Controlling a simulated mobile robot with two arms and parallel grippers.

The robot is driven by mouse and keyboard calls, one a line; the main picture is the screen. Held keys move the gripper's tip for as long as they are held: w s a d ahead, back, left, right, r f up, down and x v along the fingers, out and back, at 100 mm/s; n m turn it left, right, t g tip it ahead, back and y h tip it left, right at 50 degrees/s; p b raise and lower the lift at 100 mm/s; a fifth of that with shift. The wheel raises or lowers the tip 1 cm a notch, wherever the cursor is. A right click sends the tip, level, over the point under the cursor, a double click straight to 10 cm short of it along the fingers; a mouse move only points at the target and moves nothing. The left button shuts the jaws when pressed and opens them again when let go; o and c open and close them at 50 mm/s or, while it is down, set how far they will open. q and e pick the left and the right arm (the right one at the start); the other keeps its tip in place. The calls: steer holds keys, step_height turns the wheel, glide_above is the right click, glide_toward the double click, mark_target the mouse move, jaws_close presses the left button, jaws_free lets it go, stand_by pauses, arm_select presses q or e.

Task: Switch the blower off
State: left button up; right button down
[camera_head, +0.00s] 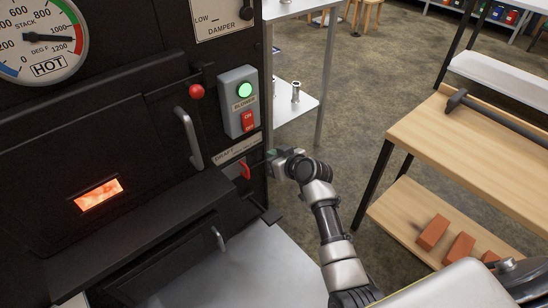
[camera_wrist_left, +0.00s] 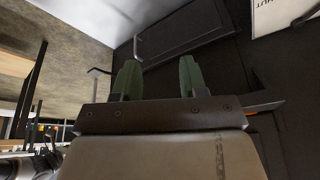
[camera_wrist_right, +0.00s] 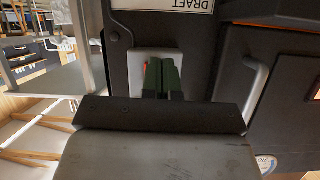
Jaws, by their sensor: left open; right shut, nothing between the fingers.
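The blower box (camera_head: 238,101) is grey, on the dark furnace front, with a lit green lamp (camera_head: 245,90) above a red ON/OFF rocker (camera_head: 249,122). I cannot tell which way the rocker is tipped. My right gripper (camera_head: 266,160) is shut and empty, low and right of the box in the head view. In the right wrist view its fingers (camera_wrist_right: 162,80) point at a pale box, with a bit of red beside them; contact cannot be seen. My left gripper (camera_wrist_left: 158,78) is open and empty, facing dark furnace panels; I cannot make it out in the head view.
A red draft lever (camera_head: 244,169) sits below the blower box, close to my right gripper. A door handle (camera_head: 188,138) and red knob (camera_head: 196,91) are to its left. A wooden bench (camera_head: 480,150) with a hammer stands right. Floor between is clear.

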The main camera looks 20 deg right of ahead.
steer(key=t+b, duration=0.1)
steer(key=b, duration=0.1)
glide_toward(250, 128)
steer(key=shift+n+t+y, duration=0.3)
steer(key=shift+n+y, duration=0.1)
steer(key=b+x, duration=0.1)
steer(key=x, duration=0.1)
steer(key=b+x, duration=0.2)
steer(key=f+b+x, duration=0.1)
steer(key=x, duration=0.1)
steer(key=shift+w+d+b, duration=0.15)
steer(key=shift+w+b, duration=0.15)
steer(key=shift+b, duration=0.05)
steer(key=shift+w+f, duration=0.1)
steer(key=shift+w, duration=0.25)
arm_select(q)
steer(key=w+d+r+t+h, duration=0.2)
steer(key=w+r+t, duration=0.3)
steer(key=r+t, duration=0.2)
steer(key=w+d+r+t+h, duration=0.2)
steer(key=w+r+t, duration=0.3)
steer(key=r+t, duration=0.3)
steer(key=shift+w+d+r+m, duration=0.15)
steer(key=shift+d+r+m, duration=0.3)
steer(key=shift+d, duration=0.2)
